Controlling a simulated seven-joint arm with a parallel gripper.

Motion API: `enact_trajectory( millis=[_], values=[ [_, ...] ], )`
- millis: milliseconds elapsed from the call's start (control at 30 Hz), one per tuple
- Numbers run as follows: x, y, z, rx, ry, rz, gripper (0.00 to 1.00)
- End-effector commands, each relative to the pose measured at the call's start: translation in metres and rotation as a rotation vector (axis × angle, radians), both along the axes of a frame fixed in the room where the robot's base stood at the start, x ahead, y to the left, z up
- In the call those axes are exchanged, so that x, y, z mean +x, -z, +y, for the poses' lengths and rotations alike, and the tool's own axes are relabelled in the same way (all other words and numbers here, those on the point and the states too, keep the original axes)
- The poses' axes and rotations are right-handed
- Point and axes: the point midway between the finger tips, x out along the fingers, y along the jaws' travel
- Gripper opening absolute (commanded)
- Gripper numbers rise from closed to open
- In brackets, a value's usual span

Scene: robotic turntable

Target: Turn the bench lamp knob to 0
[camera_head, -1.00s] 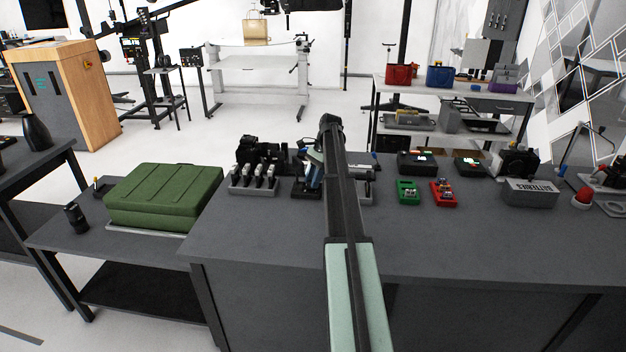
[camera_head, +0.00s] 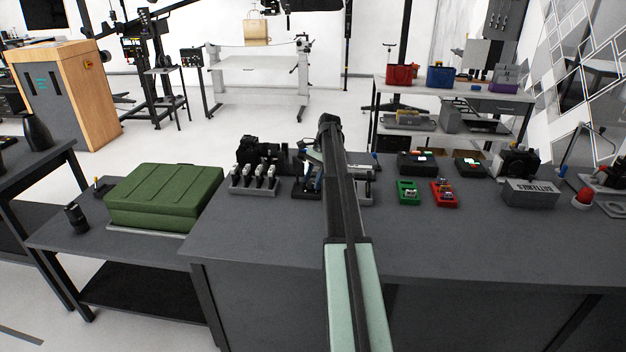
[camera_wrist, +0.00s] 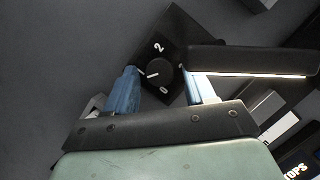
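The bench lamp knob (camera_wrist: 159,75) is a round black dial on a dark square base (camera_wrist: 184,38) in the wrist view. Its white pointer line points left, between the printed 2 above and the 0 below. My gripper (camera_wrist: 164,80) is open, with one blue finger left of the knob and the other to its right. Gaps show between the fingers and the knob; I cannot tell their height relative to it. A dark lamp bar (camera_wrist: 250,60) with a lit edge crosses beside the right finger. In the head view my arm partly hides the gripper (camera_head: 312,172) and lamp.
A rack of several small tools (camera_head: 254,180) stands left of the lamp on the dark bench (camera_head: 270,235). Green (camera_head: 408,192) and red (camera_head: 444,193) trays lie right. A batteries box (camera_head: 530,192) stands farther right. The bench front is clear.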

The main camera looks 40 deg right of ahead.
Motion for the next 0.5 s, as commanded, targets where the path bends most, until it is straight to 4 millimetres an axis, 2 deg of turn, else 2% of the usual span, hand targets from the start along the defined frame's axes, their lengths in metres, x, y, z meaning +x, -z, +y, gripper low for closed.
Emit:
enact_trajectory(
  millis=[333, 500],
  values=[
    [0.0, -0.001, -0.001, 0.0, 0.0, -0.001, 0.59],
    [0.001, -0.011, -0.005, 0.0, 0.0, -0.001, 0.59]
  ],
)
